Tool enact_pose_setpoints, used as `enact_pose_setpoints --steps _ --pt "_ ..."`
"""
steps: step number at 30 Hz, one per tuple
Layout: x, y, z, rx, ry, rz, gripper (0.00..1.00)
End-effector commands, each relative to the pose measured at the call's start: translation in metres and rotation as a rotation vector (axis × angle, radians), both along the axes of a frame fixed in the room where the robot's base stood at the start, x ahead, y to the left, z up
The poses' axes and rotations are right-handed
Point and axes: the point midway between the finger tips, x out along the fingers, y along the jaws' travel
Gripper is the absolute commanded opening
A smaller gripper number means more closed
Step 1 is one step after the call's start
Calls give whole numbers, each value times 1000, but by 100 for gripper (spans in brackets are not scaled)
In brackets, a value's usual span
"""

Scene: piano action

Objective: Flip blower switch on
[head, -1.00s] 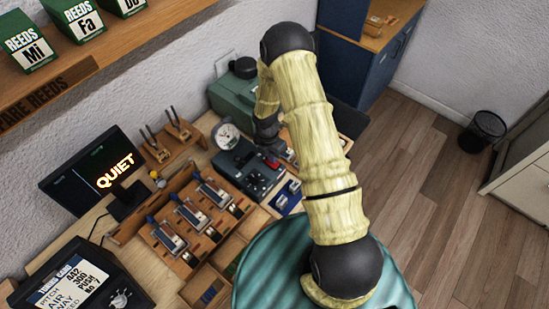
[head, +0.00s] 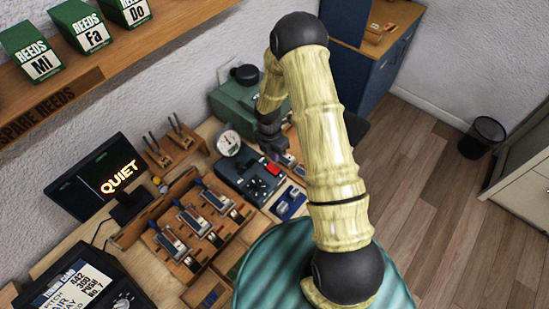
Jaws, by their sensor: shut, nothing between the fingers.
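A dark control box (head: 245,178) with knobs stands on the workbench in the head view. A red rocker switch (head: 273,168) sits at its right end. I cannot tell from its small size which way the switch is set. My gripper (head: 283,158) is shut and empty. It is just behind and to the right of the red switch, pointing down; whether it touches the box is unclear. A green machine (head: 236,103) with a black cap stands behind the box and is partly hidden by my arm.
A round gauge (head: 229,143) stands left of the box. A monitor (head: 103,184) shows "QUIET". A wooden rack (head: 185,262) with metal reeds and a blue tray (head: 290,203) lie in front. A shelf (head: 110,72) with reed boxes overhangs the left.

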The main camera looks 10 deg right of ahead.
Motion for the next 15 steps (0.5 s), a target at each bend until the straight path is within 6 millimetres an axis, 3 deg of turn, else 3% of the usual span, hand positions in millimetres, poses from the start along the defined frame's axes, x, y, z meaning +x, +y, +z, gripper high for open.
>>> enact_pose_setpoints --steps 15 --pt "-6 -8 66 0 -2 -7 0"
